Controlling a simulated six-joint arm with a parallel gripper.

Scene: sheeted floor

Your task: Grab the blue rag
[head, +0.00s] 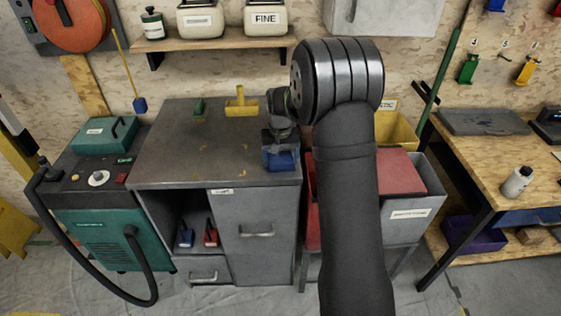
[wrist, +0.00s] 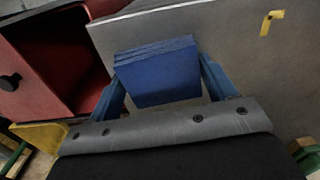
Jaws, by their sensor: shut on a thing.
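The blue rag (head: 281,160) is a folded, flat-sided stack near the front right corner of the grey cabinet top. In the wrist view the blue rag (wrist: 158,72) lies between the two blue fingers of my gripper (wrist: 163,85). My gripper (head: 280,148) reaches down onto it from above in the head view and is shut on it. Whether the rag still touches the cabinet top cannot be told.
The grey cabinet top (head: 215,150) is mostly bare, with a yellow block (head: 241,106) and a green block (head: 199,107) at its back. A red panel (head: 400,172) and grey bin (head: 410,215) stand right of the cabinet. A teal machine (head: 95,237) stands left.

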